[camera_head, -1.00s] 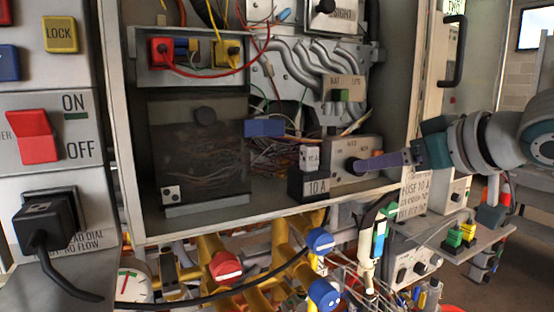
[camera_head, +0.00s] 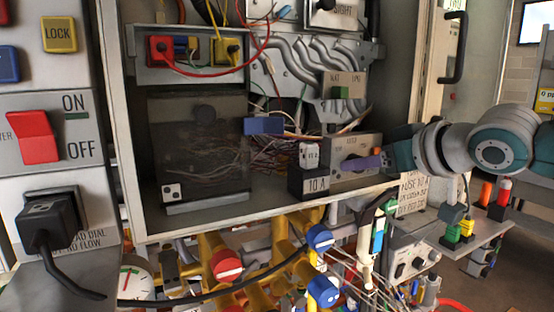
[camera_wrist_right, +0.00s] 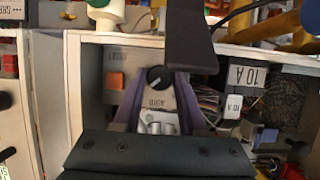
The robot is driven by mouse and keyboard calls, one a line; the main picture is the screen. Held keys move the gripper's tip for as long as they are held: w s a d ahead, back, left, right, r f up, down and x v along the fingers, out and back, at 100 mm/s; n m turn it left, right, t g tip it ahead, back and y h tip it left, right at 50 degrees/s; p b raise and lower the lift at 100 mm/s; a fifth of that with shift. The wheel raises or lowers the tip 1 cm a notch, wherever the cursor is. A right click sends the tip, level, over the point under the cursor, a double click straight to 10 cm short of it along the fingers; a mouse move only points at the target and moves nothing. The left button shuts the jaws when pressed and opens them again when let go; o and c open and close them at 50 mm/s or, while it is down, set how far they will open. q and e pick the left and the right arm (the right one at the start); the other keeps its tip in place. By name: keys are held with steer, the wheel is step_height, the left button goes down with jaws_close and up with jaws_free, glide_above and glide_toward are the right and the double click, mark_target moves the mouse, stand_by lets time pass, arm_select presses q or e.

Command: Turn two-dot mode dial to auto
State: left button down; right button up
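The mode dial (camera_wrist_right: 158,77) is a round black knob on a light grey panel (camera_head: 340,177) inside the open cabinet. In the wrist view the word AUTO is printed beside it, on the side towards my gripper, and RESET is at upper left. An orange square button (camera_wrist_right: 115,80) sits left of the dial. My right gripper (camera_wrist_right: 160,75) is open, with its purple fingers on either side of the dial and small gaps appearing beside it. In the head view the right gripper (camera_head: 360,163) covers part of the panel. My left gripper is not in view.
A 10 A fuse block (camera_head: 308,185) stands just left of the panel. Another panel with a green button (camera_head: 341,92) is above. The cabinet's front lip (camera_head: 270,215) runs below, with pipes and blue knobs under it. Loose wires (camera_head: 280,155) hang at left.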

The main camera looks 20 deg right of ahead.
jaws_close()
stand_by(0.4)
steer(key=shift+r+n+h+p, duration=0.1)
steer(key=shift+n+h+p, duration=0.2)
steer(key=shift+h+p, duration=0.1)
steer(key=shift+a+n+h+p, duration=0.15)
steer(key=shift+n+h+p, duration=0.2)
steer(key=shift+n, duration=0.45)
steer(key=shift+n+h, duration=0.75)
steer(key=shift+n, duration=0.05)
steer(key=shift+f+n+t+h+b, duration=0.2)
steer(key=shift+n+t+h+b, duration=0.25)
steer(key=shift+n, duration=0.55)
